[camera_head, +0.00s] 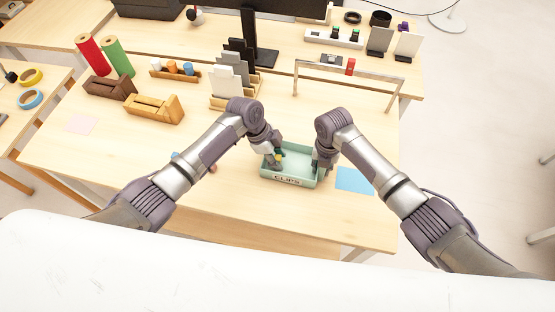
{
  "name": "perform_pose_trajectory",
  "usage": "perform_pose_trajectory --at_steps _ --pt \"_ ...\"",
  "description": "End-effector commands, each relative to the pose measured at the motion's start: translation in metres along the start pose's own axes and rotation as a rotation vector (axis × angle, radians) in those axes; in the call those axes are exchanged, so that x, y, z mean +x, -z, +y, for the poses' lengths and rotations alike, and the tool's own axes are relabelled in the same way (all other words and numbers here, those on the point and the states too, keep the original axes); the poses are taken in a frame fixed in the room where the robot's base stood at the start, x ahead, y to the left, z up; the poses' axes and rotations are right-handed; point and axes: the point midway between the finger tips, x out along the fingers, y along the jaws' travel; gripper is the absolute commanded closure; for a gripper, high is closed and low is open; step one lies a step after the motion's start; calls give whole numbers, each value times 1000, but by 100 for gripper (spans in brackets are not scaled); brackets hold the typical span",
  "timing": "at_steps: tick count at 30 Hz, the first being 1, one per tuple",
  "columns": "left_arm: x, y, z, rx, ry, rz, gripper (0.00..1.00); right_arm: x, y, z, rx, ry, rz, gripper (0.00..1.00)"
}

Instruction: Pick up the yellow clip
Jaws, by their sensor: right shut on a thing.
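A pale green tray (297,179) labelled "CLIPS" stands on the wooden desk in front of me. A small yellow thing, which looks like the yellow clip (277,158), shows in the tray's left part, right at the fingertips of my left gripper (272,152). The gripper reaches down over the tray's left side; whether its fingers are open or shut on the clip is too small to tell. My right gripper (321,163) is at the tray's right wall and shut on it. Its fingertips are mostly hidden by the wrist.
A blue sheet (355,180) lies right of the tray. A file sorter (234,87) and a monitor stand (260,55) are behind it. A metal frame (349,68) stands at back right.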

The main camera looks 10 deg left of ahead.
Motion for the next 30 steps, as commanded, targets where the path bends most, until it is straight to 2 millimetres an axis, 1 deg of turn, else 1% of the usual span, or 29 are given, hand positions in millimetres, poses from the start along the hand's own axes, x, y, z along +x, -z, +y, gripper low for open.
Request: perform_pose_trajectory --at_steps 4,5,6,11,18,21,23,30 --pt "0 0 0 0 0 0 62 0 0 0 1 0 0 100" --pt "0 0 0 0 0 0 66 0 0 0 1 0 0 100" --pt "0 0 0 0 0 0 72 0 0 0 1 0 0 100" --pt "0 0 0 1 0 -1 99 0 0 0 0 0 0 100" --pt "-1 0 0 1 0 -1 100 0 0 0 0 0 0 100" --pt "-6 2 0 2 1 0 100 0 0 0 0 0 0 100" --pt "-14 5 -1 4 2 0 100 0 0 0 0 0 0 100" --pt "-58 24 -1 4 4 0 100 0 0 0 0 0 0 100"
